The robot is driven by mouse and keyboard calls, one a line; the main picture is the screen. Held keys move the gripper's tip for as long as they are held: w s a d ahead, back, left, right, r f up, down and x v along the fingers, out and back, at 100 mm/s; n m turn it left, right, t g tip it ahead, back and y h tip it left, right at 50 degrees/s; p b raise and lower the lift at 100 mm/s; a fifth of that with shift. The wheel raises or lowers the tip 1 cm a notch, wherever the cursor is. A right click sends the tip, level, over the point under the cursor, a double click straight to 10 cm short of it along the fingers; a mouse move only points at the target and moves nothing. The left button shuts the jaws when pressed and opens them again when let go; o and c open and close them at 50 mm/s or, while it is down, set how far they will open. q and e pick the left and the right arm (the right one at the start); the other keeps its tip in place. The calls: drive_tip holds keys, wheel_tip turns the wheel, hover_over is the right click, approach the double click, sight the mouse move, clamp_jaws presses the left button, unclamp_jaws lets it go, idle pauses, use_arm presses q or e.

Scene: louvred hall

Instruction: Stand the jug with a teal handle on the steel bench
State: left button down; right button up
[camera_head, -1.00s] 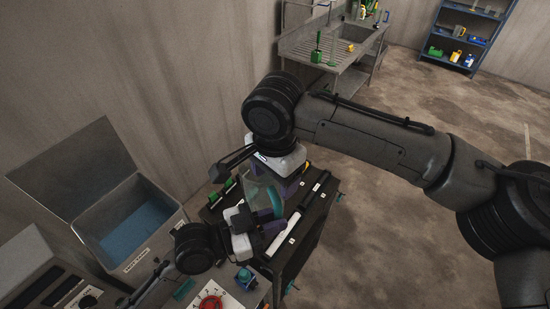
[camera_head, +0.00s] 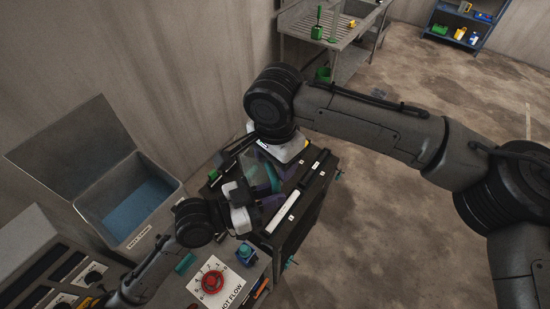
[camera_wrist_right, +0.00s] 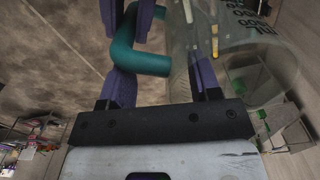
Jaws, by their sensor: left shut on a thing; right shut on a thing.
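The jug (camera_head: 262,174) is clear and pale, with printed marks on its wall. It is held above the black cart, between my two grippers. In the right wrist view its teal handle (camera_wrist_right: 146,58) lies between the purple fingers of my right gripper (camera_wrist_right: 160,72), with the clear body (camera_wrist_right: 235,65) to the right. My right gripper is shut on the jug. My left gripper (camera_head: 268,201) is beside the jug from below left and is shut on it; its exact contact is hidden. A grey steel bench (camera_head: 352,38) with a sink and slatted top stands at the back.
The black cart (camera_head: 305,215) carries a long white bar and dark tools. An open grey bin (camera_head: 165,190) with a blue inside stands left. A panel with a red dial (camera_head: 212,282) is at the front. Blue shelves (camera_head: 455,38) stand at the back right. The right floor is clear.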

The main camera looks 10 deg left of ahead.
use_arm(q)
drive_tip(key=shift+s+d+f, duration=0.1)
drive_tip(key=shift+s+d, duration=0.1)
drive_tip(key=shift+d, duration=0.05)
use_arm(e)
drive_tip(key=shift+s+a+r, duration=0.1)
drive_tip(key=shift+s+a, duration=0.05)
drive_tip(key=shift+a, duration=0.2)
drive_tip(key=c, duration=0.6)
use_arm(q)
drive_tip(key=c, duration=1.4)
unclamp_jaws()
use_arm(e)
clamp_jaws()
use_arm(q)
drive_tip(key=o, duration=0.4)
drive_tip(key=shift+a, duration=0.1)
use_arm(e)
drive_tip(key=shift+d, duration=0.2)
